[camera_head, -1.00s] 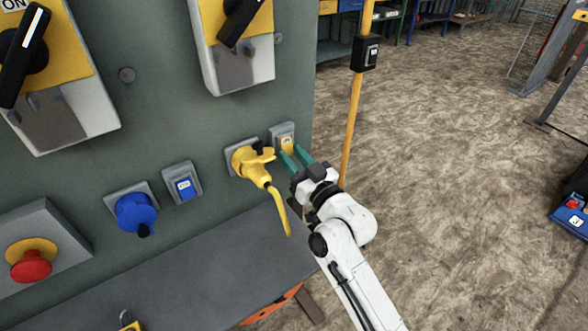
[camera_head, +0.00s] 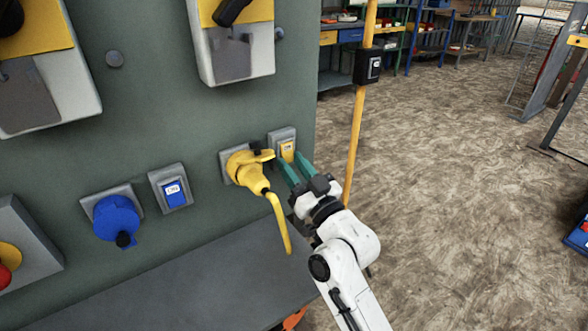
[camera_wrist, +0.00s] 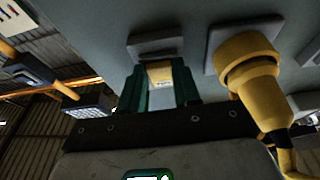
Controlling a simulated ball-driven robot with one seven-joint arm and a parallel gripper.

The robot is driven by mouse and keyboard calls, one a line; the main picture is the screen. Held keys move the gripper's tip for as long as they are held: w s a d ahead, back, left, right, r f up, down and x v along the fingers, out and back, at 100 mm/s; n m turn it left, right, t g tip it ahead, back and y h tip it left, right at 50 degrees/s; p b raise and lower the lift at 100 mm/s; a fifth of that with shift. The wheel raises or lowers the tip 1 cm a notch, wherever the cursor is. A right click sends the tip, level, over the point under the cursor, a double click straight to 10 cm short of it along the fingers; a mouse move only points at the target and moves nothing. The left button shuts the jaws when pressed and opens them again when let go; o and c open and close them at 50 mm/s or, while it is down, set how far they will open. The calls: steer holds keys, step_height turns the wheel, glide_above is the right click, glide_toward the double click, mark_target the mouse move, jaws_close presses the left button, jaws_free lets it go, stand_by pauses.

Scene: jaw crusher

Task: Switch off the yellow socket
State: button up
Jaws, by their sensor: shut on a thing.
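The yellow socket (camera_head: 247,170) with its yellow plug and hanging cable is on the green-grey panel. It also shows at the right in the wrist view (camera_wrist: 250,72). Just right of it is a small grey switch box (camera_head: 281,136) with a yellow rocker switch (camera_head: 287,149); in the wrist view the rocker (camera_wrist: 160,74) shows between my fingers. My gripper (camera_head: 291,159) has its green fingers at the switch, one on each side of the yellow rocker, and is shut on it. The fingers (camera_wrist: 160,86) partly hide the switch box's lower part in the wrist view.
A blue socket (camera_head: 117,218) and its blue switch (camera_head: 174,192) are left on the panel. A grey ledge (camera_head: 170,280) juts out below. A yellow pole (camera_head: 355,135) with a black box (camera_head: 368,66) stands right of my gripper. Open floor lies beyond.

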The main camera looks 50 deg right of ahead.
steer(key=o, duration=1.1)
steer(key=shift+c, duration=0.2)
steer(key=shift+s, duration=0.1)
steer(key=v, duration=0.7)
steer(key=shift+s, duration=0.15)
steer(key=shift+a+f, duration=0.1)
